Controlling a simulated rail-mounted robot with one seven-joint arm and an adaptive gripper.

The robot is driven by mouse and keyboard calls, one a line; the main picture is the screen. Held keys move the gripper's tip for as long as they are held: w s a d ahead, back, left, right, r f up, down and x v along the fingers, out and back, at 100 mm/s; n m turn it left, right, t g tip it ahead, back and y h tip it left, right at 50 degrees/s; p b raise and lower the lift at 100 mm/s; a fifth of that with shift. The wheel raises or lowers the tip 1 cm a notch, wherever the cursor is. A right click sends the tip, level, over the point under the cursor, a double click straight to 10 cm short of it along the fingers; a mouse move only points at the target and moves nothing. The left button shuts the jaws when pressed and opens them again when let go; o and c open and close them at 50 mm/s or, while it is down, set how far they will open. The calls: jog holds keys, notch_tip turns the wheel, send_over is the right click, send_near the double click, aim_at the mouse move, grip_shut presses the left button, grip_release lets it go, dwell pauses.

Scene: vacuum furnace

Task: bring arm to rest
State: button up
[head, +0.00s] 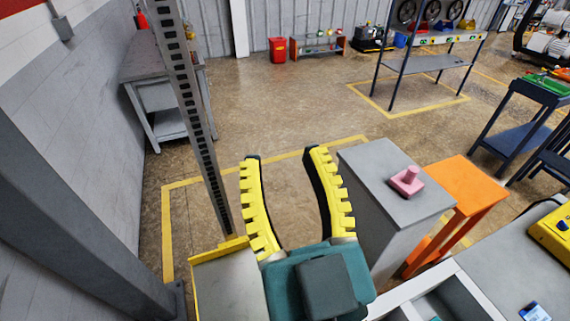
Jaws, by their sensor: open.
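My gripper (282,154) is in the lower middle of the head view. Its two yellow toothed fingers spread apart from a teal body, with dark inner sides. It is open, and only bare floor shows between the fingers. It holds nothing. The rest of my arm behind the teal body is cut off by the lower edge of the picture.
A grey pedestal (377,205) bearing a pink knobbed piece (407,181) stands close right of the fingers. Beside it is an orange stand (468,182). A perforated upright post (187,105) stands to the left. Open floor (270,105) lies ahead.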

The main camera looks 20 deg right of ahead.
notch_tip(320, 180, up, 17)
jog(key=p, duration=1.7)
jog(key=shift+r+p, duration=0.2)
jog(key=shift+p, duration=0.1)
